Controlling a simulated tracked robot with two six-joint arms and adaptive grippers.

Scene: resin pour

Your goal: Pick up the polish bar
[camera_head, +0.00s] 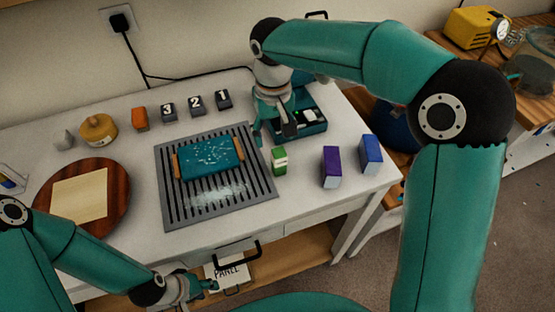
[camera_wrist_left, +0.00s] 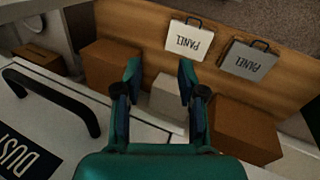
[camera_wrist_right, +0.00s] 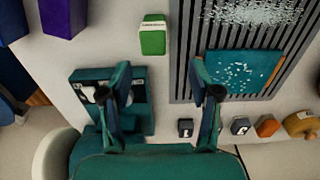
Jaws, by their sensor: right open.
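My right gripper (camera_head: 274,136) is open and empty, above the table between the mat and a dark teal case (camera_head: 315,128). My left gripper (camera_wrist_left: 160,72) is open and empty, low in front of the table near the shelf with panels.
Purple (camera_head: 331,167) and blue (camera_head: 371,154) boxes stand right of the green block. A teal slab (camera_head: 209,160) with orange ends lies on the mat. Numbered dark blocks (camera_head: 195,103), an orange block (camera_head: 140,118) and a round wooden board (camera_head: 118,208) are further left.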

